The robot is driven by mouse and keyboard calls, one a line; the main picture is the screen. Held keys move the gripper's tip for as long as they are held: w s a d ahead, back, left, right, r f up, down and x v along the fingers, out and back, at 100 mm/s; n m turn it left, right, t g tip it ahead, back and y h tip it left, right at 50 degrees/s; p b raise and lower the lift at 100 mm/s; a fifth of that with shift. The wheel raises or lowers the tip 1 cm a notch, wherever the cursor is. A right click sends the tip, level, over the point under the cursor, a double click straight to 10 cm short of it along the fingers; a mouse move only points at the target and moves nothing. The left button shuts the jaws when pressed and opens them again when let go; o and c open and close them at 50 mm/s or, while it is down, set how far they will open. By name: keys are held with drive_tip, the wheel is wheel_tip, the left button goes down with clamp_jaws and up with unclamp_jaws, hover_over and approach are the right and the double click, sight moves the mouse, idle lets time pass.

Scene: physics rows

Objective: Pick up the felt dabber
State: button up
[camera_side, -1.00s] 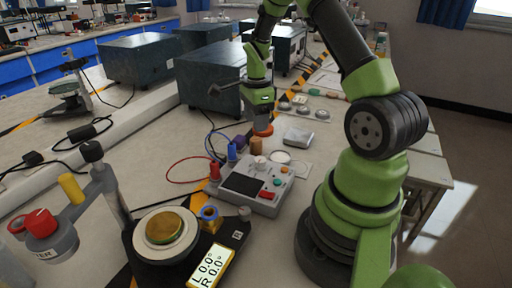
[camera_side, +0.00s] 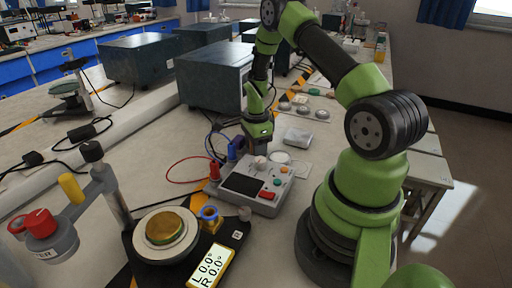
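My gripper (camera_side: 257,142) points down just behind the grey meter box (camera_side: 257,186). Its fingers are small and dark here, so I cannot tell whether they are open or shut. A small pale, rounded piece (camera_side: 260,162) shows just below the gripper, at the back edge of the box; I cannot tell whether it is touched. It may be part of the felt dabber, but no dabber can be made out for certain. The orange and tan upright piece seen earlier at this spot is hidden now.
Blue and red plugs (camera_side: 214,171) with cables stand left of the gripper. A white round dish (camera_side: 280,157) and a silvery block (camera_side: 298,137) lie to its right. A balance (camera_side: 164,231) is in front; a dark cabinet (camera_side: 213,78) stands behind.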

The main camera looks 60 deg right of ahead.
drive_tip(key=c, duration=0.5)
drive_tip(key=shift+r, duration=0.1)
wheel_tip(320, 180, up, 10)
drive_tip(key=shift+f, duration=0.1)
drive_tip(key=shift+o, duration=1.1)
drive_tip(key=shift+c, duration=0.5)
